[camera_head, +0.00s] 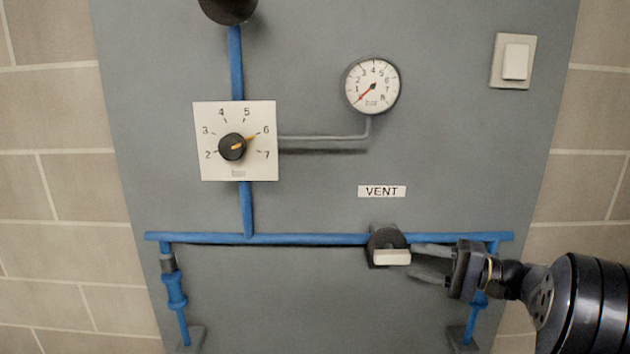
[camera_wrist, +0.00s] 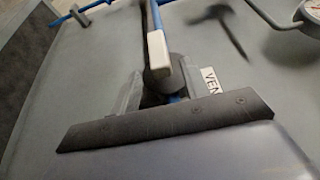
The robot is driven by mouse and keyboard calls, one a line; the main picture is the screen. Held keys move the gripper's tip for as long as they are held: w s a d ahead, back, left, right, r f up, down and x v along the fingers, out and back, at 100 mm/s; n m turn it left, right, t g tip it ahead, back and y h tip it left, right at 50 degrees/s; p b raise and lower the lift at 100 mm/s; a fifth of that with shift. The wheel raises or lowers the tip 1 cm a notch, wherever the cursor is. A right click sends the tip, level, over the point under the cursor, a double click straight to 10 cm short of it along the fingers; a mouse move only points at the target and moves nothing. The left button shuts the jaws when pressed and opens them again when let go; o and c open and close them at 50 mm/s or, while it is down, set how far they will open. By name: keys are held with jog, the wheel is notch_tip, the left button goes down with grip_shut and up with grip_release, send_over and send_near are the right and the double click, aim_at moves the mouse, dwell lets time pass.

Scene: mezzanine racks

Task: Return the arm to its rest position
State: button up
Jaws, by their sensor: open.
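My gripper (camera_head: 430,262) is at the lower right in the head view, beside the vent valve, with its fingers pointing left. It is open and empty. In the wrist view the handle (camera_wrist: 159,50) rises from the dark valve body between my fingers. I cannot tell whether a finger touches it. My dark arm comes in from the right edge.
A brick wall (camera_head: 55,190) shows beyond the panel.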

aim_at(404, 253)
jog(key=x, duration=0.6)
jog(key=shift+w+a+r+p, duration=0.1)
jog(key=shift+a+r+p, duration=0.1)
jog(key=shift+p, duration=0.15)
jog(key=shift+d+r+n+h+p, duration=0.2)
jog(key=shift+n+h+p, duration=0.2)
jog(key=shift+h+p, duration=0.5)
jog(key=shift+f+n+g+h+p, duration=0.25)
jog(key=shift+n+g+h+p, duration=0.25)
jog(key=shift+h+p, duration=0.8)
jog(key=shift+a, duration=0.1)
